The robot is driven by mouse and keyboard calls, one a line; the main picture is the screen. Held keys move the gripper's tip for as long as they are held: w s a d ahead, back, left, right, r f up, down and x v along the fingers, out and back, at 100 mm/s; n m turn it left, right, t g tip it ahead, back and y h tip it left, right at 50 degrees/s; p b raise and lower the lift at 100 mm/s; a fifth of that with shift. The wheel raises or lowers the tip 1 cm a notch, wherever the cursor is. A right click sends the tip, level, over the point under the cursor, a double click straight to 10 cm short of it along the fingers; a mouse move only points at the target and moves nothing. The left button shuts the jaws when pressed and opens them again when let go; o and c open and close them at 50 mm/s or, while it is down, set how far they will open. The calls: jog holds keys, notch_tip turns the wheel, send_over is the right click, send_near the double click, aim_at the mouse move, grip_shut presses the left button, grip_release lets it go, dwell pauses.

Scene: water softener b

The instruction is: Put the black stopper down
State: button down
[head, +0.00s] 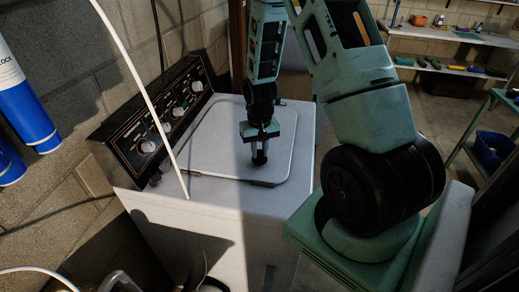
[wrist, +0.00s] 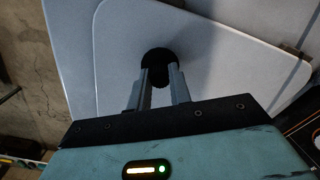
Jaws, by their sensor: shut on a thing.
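The black stopper shows in the wrist view (wrist: 157,58) as a round dark disc at the tips of my gripper's two fingers. My gripper (wrist: 159,80) is shut on it. In the head view, my gripper (head: 260,143) points down over the pale lid of the white washing machine (head: 240,140). The dark stopper (head: 260,157) is at its lower end, over the lid's front half. I cannot tell whether the stopper touches the lid or hangs just above it.
A black control panel with knobs (head: 160,115) rises along the machine's left side. A white hose (head: 140,85) crosses in front of it. Blue cylinders (head: 25,115) are at far left. The lid around the stopper is clear. Shelves with small items (head: 450,65) stand at back right.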

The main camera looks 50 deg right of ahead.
jog(key=shift+f, duration=0.3)
jog(key=shift+f, duration=0.15)
jog(key=c, duration=1.3)
grip_release()
